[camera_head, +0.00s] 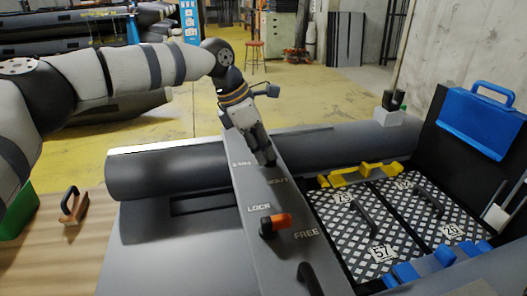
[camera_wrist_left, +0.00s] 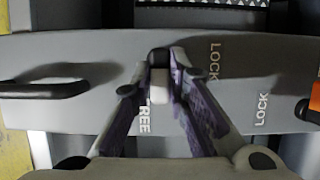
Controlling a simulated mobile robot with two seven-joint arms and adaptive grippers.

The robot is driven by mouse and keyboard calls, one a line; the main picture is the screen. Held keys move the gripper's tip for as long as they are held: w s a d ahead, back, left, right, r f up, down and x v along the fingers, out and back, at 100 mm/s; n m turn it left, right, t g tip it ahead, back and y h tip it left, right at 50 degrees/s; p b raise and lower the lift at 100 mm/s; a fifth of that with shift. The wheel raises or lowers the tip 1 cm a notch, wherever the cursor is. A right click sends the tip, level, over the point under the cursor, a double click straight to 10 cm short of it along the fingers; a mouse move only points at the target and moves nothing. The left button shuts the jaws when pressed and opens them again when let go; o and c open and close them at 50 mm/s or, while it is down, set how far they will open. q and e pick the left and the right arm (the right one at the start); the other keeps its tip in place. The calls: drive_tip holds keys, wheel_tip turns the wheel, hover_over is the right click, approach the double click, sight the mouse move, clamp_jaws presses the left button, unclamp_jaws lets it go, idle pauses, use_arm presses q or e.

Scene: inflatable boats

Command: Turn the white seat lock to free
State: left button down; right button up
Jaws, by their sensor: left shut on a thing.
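The white seat lock (camera_wrist_left: 160,78) is between my left gripper's fingers (camera_wrist_left: 172,95) in the left wrist view. Its white part shows below a dark rounded end, near the partly covered FREE lettering. The LOCK lettering is to its right. In the head view my left gripper (camera_head: 265,158) reaches down onto the grey seat board (camera_head: 240,205) and hides the white lock. The gripper is shut on the lock. My right gripper is not in view.
An orange lock (camera_head: 277,222) sits nearer on the same board, between its own LOCK and FREE labels. A black handle (camera_head: 309,279) is at the board's near end. Chequered panels (camera_head: 350,238), yellow brackets (camera_head: 350,177) and a blue case (camera_head: 482,118) are to the right.

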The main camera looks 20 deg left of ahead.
use_arm(q)
drive_tip(key=shift+f, duration=0.1)
idle(0.3)
drive_tip(key=c, duration=1.6)
unclamp_jaws()
drive_tip(key=shift+o, duration=0.2)
drive_tip(key=v, duration=1.2)
